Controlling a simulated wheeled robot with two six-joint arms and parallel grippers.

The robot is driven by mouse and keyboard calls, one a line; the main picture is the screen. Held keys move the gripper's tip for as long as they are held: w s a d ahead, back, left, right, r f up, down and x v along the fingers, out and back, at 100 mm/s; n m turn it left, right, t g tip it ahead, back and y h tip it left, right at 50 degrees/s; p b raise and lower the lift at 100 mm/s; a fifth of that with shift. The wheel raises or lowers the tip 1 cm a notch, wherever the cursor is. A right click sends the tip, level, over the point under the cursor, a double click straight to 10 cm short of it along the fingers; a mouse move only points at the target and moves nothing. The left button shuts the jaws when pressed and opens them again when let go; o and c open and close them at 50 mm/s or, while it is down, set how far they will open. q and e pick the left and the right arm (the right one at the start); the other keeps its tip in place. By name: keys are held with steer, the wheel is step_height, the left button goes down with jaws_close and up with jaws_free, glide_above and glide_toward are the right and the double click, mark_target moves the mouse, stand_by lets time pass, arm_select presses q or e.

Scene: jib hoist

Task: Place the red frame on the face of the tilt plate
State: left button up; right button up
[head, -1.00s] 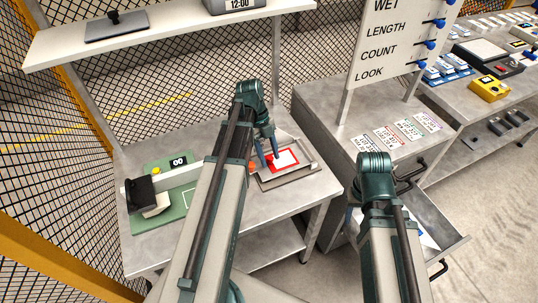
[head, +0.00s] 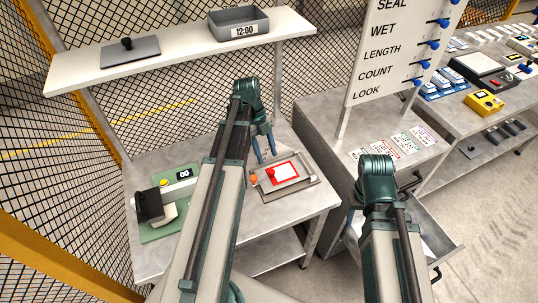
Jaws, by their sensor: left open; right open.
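The red frame (head: 296,165) lies around a white sheet on the face of the grey tilt plate (head: 311,182), on the metal table. A red knob (head: 270,172) shows at the frame's left side. My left gripper (head: 264,148) is open and empty. Its fingertips appear just behind and to the left of the frame, apart from it in the picture. My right gripper (head: 350,218) is to the right, beside the open drawer. It is mostly hidden by my own arm, and I see nothing held in it.
A green board (head: 160,232) with a counter and a black-ended device stands left of my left arm. A shelf (head: 185,57) with a grey bin (head: 240,26) hangs above the table. A cabinet with an open drawer (head: 440,250) and a sign board (head: 395,60) stand to the right.

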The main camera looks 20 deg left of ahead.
arm_select(q)
steer(key=p+v, duration=0.4)
steer(key=v, duration=0.1)
steer(key=shift+a+r, duration=0.15)
steer(key=shift+r, duration=0.15)
steer(key=s+d+n+y, duration=0.1)
steer(key=s+d+n, duration=0.2)
steer(key=d+n, duration=0.3)
steer(key=s+d+f+n+t+y, duration=0.1)
steer(key=s+d+n+y, duration=0.1)
steer(key=s+d+n, duration=0.2)
steer(key=s+d+n+y, duration=0.2)
steer(key=s+d+n, duration=0.2)
steer(key=d+n, duration=0.5)
steer(key=shift+d+f+n+t, duration=0.3)
steer(key=shift+d+t, duration=0.1)
steer(key=shift+d, duration=1.8)
steer(key=shift+s, duration=0.1)
